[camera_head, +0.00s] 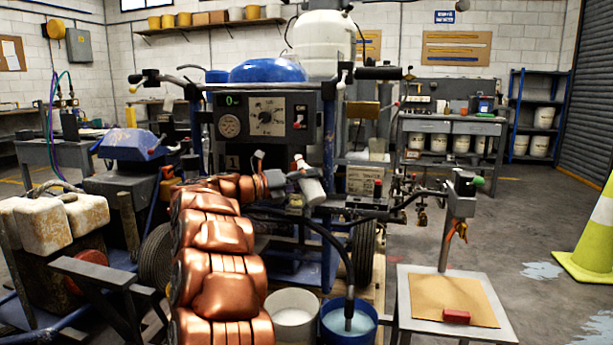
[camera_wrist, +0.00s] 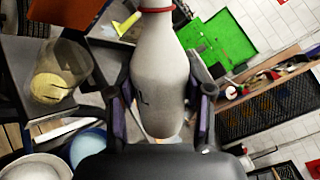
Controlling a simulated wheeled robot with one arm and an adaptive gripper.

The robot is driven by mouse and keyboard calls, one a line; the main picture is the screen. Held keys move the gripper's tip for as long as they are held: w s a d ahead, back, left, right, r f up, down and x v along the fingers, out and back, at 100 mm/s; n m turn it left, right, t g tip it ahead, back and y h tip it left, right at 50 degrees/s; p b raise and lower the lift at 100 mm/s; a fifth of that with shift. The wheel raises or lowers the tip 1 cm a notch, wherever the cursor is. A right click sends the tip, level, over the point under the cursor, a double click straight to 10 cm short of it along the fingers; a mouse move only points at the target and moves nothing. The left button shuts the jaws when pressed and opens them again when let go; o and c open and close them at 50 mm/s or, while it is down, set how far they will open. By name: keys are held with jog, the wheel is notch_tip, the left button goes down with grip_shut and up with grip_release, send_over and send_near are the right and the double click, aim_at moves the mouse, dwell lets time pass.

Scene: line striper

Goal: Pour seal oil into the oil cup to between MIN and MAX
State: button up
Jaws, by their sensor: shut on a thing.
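My gripper (camera_head: 300,180) is shut on a white bottle (camera_head: 313,190) in front of the striper machine (camera_head: 265,125). In the wrist view the bottle (camera_wrist: 160,75) sits between the two fingers, with a red ring near its narrower end at the top edge of the picture. A small mark shows on its side; no label is readable. I cannot pick out the oil cup or its MIN and MAX marks in either view. No liquid is seen leaving the bottle.
A clear container with yellowish contents (camera_wrist: 58,80) stands left of the bottle in the wrist view. A white bucket (camera_head: 293,310) and a blue bucket (camera_head: 349,322) stand low in front of the machine. A small table (camera_head: 415,325) stands at right, near a yellow-green cone (camera_head: 595,240).

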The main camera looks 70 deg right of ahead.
jog(key=shift+s+a+f+n+p, duration=0.25)
jog(key=shift+n+p, duration=0.7)
jog(key=shift+p, duration=1.05)
jog(key=shift+s+a+f+n+p, duration=0.15)
jog(key=shift+n+p, duration=0.8)
jog(key=shift+p, duration=1.05)
jog(key=shift+r+n+p, duration=0.15)
jog(key=shift+n+p, duration=0.75)
jog(key=shift+p, duration=0.55)
jog(key=shift+a+r+n+p, duration=0.15)
jog(key=shift+r+n+p, duration=0.15)
jog(key=shift+p, duration=0.15)
jog(key=shift+f, duration=0.2)
jog(key=f+m+b, duration=0.1)
jog(key=b, duration=0.2)
jog(key=m+b, duration=0.1)
jog(key=b, duration=0.3)
jog(key=shift+w+f, duration=0.15)
jog(key=shift+f, duration=0.05)
jog(key=m+b, duration=0.1)
jog(key=b, duration=0.1)
jog(key=shift+d+r+m+b, duration=0.2)
jog(key=shift+r+m+b, duration=0.15)
jog(key=shift+m, duration=0.05)
jog(key=shift+w+r, duration=0.1)
jog(key=shift+r, duration=0.1)
jog(key=shift+w+f+m+b, duration=0.1)
jog(key=shift+m+b, duration=0.3)
jog(key=shift+b, duration=0.6)
